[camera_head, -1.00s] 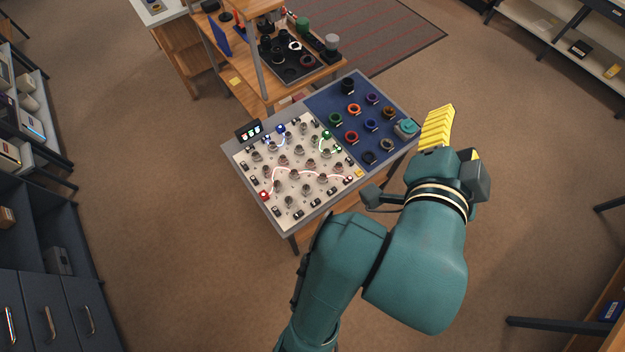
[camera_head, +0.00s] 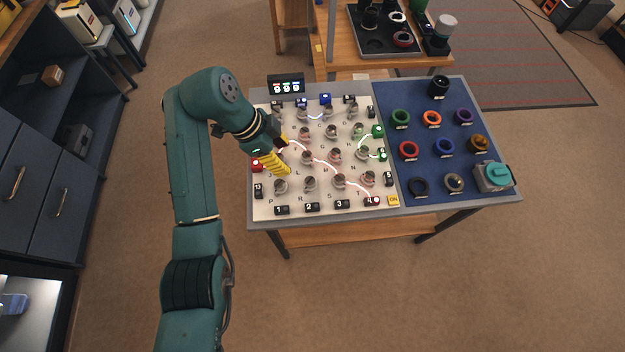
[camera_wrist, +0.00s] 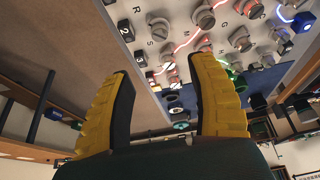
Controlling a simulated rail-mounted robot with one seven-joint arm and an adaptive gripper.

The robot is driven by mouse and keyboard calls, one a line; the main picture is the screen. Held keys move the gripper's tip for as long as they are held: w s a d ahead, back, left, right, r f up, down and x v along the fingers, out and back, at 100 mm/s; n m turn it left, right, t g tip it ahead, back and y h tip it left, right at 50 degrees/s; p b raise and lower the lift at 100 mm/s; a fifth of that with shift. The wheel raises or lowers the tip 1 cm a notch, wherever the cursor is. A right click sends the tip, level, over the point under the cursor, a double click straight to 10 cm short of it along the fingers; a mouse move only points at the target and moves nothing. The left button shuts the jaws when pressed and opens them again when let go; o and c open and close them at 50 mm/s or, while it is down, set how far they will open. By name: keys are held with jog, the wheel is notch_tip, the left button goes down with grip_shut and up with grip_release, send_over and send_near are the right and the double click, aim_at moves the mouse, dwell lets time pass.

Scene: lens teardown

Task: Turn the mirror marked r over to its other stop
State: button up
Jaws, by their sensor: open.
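The mirror marked r (camera_head: 310,184) is a small grey round knob near the front of the white board (camera_head: 262,212), behind the block marked 2. It also shows in the wrist view (camera_wrist: 158,27), close to the letter R. My gripper (camera_head: 286,171) is above the left part of the board, left of and behind that mirror in the head view. In the wrist view its two yellow fingers (camera_wrist: 163,68) stand wide apart with nothing between them. The fingers and wrist hide some of the board's left side. Which stop the mirror rests on is too small to tell.
Several similar mirrors stand close around, including one at P (camera_head: 280,186) and one at S (camera_head: 340,181). Red, green and blue lines cross the board. A blue panel (camera_head: 425,130) with coloured rings and a teal device (camera_head: 493,177) is at right. A display (camera_head: 286,84) stands behind.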

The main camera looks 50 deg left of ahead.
aim_at(310, 180)
jog(key=b+x, duration=0.3)
jog(key=x, duration=1.2)
jog(key=shift+w+d+f, duration=0.15)
jog(key=shift+w+f, duration=0.05)
jog(key=shift+f, duration=0.1)
jog(key=shift+c, duration=0.4)
grip_shut()
